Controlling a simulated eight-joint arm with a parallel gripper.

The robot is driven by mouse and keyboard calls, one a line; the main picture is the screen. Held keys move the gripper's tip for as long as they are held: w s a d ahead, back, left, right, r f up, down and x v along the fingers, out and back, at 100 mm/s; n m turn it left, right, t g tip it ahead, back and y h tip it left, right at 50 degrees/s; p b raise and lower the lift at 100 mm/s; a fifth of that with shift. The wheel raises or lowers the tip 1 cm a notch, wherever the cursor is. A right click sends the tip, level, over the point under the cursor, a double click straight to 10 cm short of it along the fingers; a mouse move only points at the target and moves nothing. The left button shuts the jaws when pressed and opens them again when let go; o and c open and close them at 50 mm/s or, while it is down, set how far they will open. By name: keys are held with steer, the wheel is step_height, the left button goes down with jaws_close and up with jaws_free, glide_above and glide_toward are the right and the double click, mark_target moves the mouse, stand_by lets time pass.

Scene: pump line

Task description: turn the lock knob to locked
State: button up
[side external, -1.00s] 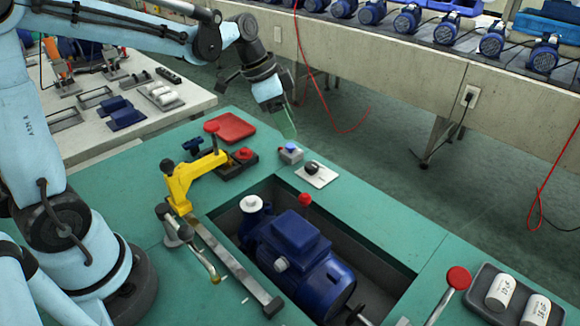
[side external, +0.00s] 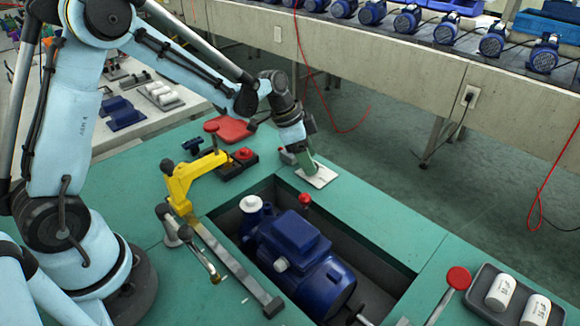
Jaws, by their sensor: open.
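The lock knob's white plate (side external: 323,178) lies on the green bench just beyond the pit's far edge. The dark knob that stood on it is now hidden behind my gripper (side external: 311,170). My gripper reaches down from the upper left, and its greenish fingers are at the plate, over the knob's place. The fingers are open. I cannot tell whether they are around the knob or touching it, and the knob's angle does not show.
A small grey box (side external: 287,156) is partly hidden beside my gripper. A yellow clamp (side external: 190,178) and a red-capped post (side external: 305,201) stand nearby. The blue pump (side external: 300,255) sits in the pit. The bench right of the plate is clear.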

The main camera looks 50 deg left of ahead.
steer(key=shift+x, duration=0.75)
steer(key=c, duration=1)
